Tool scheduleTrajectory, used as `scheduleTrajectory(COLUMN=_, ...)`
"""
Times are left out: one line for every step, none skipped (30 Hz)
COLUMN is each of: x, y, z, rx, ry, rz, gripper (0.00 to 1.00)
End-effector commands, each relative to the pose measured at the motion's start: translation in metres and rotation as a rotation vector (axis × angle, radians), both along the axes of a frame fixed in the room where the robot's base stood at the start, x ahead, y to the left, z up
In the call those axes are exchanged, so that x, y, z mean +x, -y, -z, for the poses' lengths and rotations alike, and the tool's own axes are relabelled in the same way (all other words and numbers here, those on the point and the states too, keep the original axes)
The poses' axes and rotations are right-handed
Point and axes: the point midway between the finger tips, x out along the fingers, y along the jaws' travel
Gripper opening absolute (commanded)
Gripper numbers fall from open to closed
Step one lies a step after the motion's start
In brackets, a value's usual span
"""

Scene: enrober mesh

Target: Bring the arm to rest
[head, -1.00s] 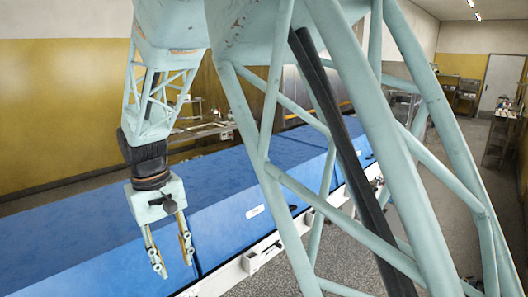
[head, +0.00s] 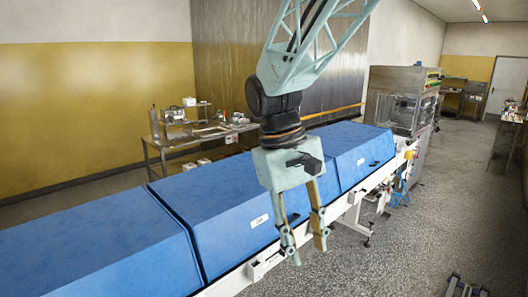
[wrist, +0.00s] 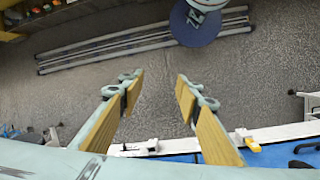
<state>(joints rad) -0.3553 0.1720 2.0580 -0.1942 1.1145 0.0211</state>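My gripper (head: 306,246) hangs from my pale green arm in the middle of the head view, fingers pointing down. It is in front of the long blue-covered machine (head: 105,235), near its white side rail (head: 262,265). The two fingers stand apart with nothing between them. In the wrist view my gripper (wrist: 158,85) also shows open and empty, with tan finger pads, above the grey floor (wrist: 225,85). The blue cover (wrist: 275,158) and white rail lie at the bottom of that view. Contact between the fingers and the machine is not visible.
A steel bench (head: 165,143) with small items stands behind the machine. A glass-sided cabinet (head: 400,105) stands at the machine's far end. More benches line the right side. The speckled floor (head: 430,225) at the right is mostly clear.

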Motion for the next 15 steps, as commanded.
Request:
scheduleTrajectory(x=-0.007, y=0.011, z=-0.004, rx=0.001, ry=0.003, rz=0.014, gripper=0.31)
scheduleTrajectory(x=-0.010, y=0.016, z=-0.005, rx=0.001, ry=0.006, rz=0.020, gripper=0.31)
scheduleTrajectory(x=-0.015, y=0.021, z=-0.007, rx=0.004, ry=0.011, rz=0.029, gripper=0.31)
scheduleTrajectory(x=-0.018, y=0.025, z=-0.008, rx=0.005, ry=0.015, rz=0.034, gripper=0.31)
scheduleTrajectory(x=-0.022, y=0.029, z=-0.008, rx=0.008, ry=0.019, rz=0.040, gripper=0.31)
scheduleTrajectory(x=-0.026, y=0.033, z=-0.009, rx=0.012, ry=0.025, rz=0.048, gripper=0.31)
scheduleTrajectory(x=-0.029, y=0.035, z=-0.009, rx=0.016, ry=0.030, rz=0.054, gripper=0.31)
scheduleTrajectory(x=-0.032, y=0.038, z=-0.009, rx=0.020, ry=0.035, rz=0.058, gripper=0.31)
scheduleTrajectory(x=-0.036, y=0.041, z=-0.009, rx=0.026, ry=0.043, rz=0.065, gripper=0.31)
scheduleTrajectory(x=-0.039, y=0.043, z=-0.009, rx=0.030, ry=0.049, rz=0.071, gripper=0.31)
scheduleTrajectory(x=-0.042, y=0.045, z=-0.009, rx=0.035, ry=0.056, rz=0.077, gripper=0.31)
scheduleTrajectory(x=-0.045, y=0.047, z=-0.008, rx=0.042, ry=0.064, rz=0.084, gripper=0.31)
scheduleTrajectory(x=-0.048, y=0.049, z=-0.008, rx=0.046, ry=0.071, rz=0.089, gripper=0.31)
scheduleTrajectory(x=-0.051, y=0.051, z=-0.008, rx=0.051, ry=0.077, rz=0.094, gripper=0.31)
scheduleTrajectory(x=-0.056, y=0.053, z=-0.007, rx=0.056, ry=0.085, rz=0.101, gripper=0.31)
